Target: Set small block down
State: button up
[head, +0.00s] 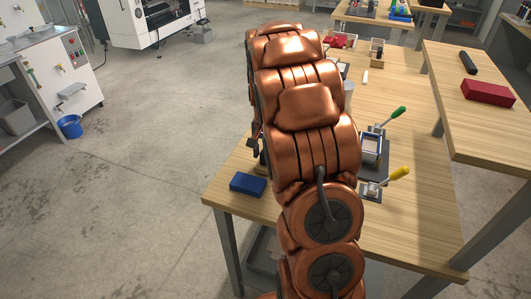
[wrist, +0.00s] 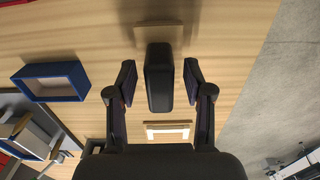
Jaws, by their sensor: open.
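In the wrist view, my gripper (wrist: 158,74) is open, with one dark finger on each side of a small dark block (wrist: 158,92). Visible gaps separate both fingers from the block. A flat, light wooden piece (wrist: 158,33) shows just beyond the block's far end; I cannot tell whether the two are joined. The table (wrist: 225,40) lies below. In the head view, my copper-coloured arm hides my gripper and the small block.
A blue open box (wrist: 50,82) lies left in the wrist view. In the head view, a fixture with green (head: 398,112) and yellow (head: 399,173) handles stands right of my arm. The table's front-left edge is close.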

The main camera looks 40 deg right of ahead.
notch_tip(320, 180, up, 12)
jog(key=b, duration=0.2)
jog(key=shift+b, duration=0.35)
jog(key=s+a+n, duration=0.6)
jog(key=s+a, duration=0.6)
jog(key=a, duration=0.4)
jog(key=s+a+f+n+g, duration=0.1)
jog(key=s+a+f+n, duration=0.1)
jog(key=s, duration=0.7)
jog(key=s+a+f+n, duration=0.3)
jog(key=s+a+n, duration=0.1)
jog(key=s+a, duration=0.3)
jog(key=shift+s+f+g, duration=0.3)
jog(key=shift+s+g, duration=0.1)
jog(key=shift+s, duration=0.7)
jog(key=shift+r, duration=0.1)
jog(key=shift+c, duration=0.2)
jog(key=shift+c, duration=0.7)
jog(key=shift+d, duration=0.15)
